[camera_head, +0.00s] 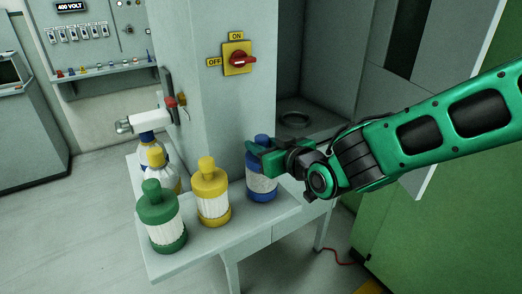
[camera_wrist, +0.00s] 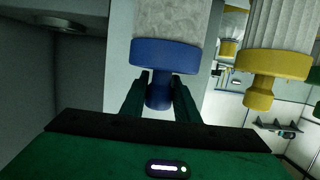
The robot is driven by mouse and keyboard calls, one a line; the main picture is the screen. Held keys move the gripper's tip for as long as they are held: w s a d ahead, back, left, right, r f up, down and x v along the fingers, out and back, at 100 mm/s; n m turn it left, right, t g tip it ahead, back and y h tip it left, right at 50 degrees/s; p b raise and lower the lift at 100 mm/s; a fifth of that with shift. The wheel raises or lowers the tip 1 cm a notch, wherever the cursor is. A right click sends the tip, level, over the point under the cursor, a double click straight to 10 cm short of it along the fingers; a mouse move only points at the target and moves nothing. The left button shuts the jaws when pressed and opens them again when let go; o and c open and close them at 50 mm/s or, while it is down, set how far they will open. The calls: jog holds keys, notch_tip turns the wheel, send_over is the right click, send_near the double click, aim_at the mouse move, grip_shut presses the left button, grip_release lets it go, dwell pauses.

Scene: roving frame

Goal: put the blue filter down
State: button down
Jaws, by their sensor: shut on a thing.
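The blue filter (camera_head: 262,185), with a blue cap and base and a pale middle, is upright at the right end of the row of filters, over the grey table (camera_head: 240,232). I cannot tell whether its base rests on the tabletop or is slightly above it. My gripper (camera_head: 257,147) comes from the right and is shut on the filter's narrow blue neck, its fingers partly hiding the top. In the wrist view the blue filter (camera_wrist: 165,54) appears upside down, with its neck between my gripper's fingers (camera_wrist: 160,84).
A yellow filter (camera_head: 212,192) stands left of the blue one, and a green filter (camera_head: 161,217) stands farther left. More filters stand behind, near a white pipe fitting (camera_head: 148,122). A grey cabinet with a red-and-yellow switch (camera_head: 238,58) rises behind the table. The table's front strip is bare.

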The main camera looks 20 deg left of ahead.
jog(key=shift+f, duration=0.7)
jog(key=c, duration=1.4)
grip_release()
jog(key=shift+f, duration=0.15)
jog(key=shift+o, duration=0.2)
jog(key=shift+r, duration=0.2)
jog(key=v, duration=1.2)
